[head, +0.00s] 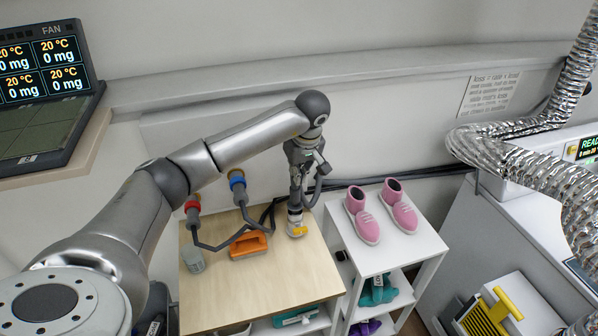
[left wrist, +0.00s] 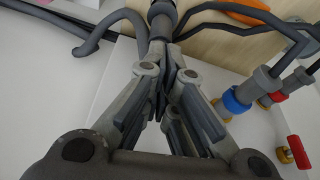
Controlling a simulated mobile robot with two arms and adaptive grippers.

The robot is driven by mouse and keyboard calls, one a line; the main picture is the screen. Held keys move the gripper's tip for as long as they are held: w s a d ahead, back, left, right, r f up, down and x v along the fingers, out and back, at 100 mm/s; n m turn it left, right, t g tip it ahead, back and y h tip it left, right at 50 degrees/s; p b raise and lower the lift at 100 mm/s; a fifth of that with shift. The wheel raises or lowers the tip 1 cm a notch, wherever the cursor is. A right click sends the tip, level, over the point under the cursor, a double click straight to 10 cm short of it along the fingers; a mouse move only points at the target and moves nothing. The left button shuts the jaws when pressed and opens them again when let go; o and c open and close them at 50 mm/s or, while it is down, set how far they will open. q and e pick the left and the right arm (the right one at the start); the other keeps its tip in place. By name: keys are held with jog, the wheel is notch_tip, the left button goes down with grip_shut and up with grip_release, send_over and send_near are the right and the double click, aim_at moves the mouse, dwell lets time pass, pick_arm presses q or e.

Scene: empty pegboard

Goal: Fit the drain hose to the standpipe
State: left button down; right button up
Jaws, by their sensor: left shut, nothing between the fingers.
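My left gripper (head: 297,190) points down over the wooden table top and is shut with nothing between its fingers. In the left wrist view its fingers (left wrist: 164,58) come together just short of an upright grey pipe piece (left wrist: 162,14), which looks like the standpipe. Whether they touch it I cannot tell. A dark grey hose (head: 322,172) bends in an arch right beside the gripper; it also shows in the left wrist view (left wrist: 112,18), left of the fingers. My right gripper is out of view.
Red (head: 192,205) and blue (head: 237,180) wall fittings with thin dark hoses stand left of the gripper. Pink shoes (head: 362,215) stand on the white shelf at right.

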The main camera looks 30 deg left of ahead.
aim_at(296, 189)
pick_arm(q)
jog(key=shift+b+x, duration=1.35)
jog(key=shift+x, duration=0.95)
jog(key=shift+f+b, duration=0.75)
jog(key=shift+f, duration=0.4)
jog(key=shift+r, duration=0.1)
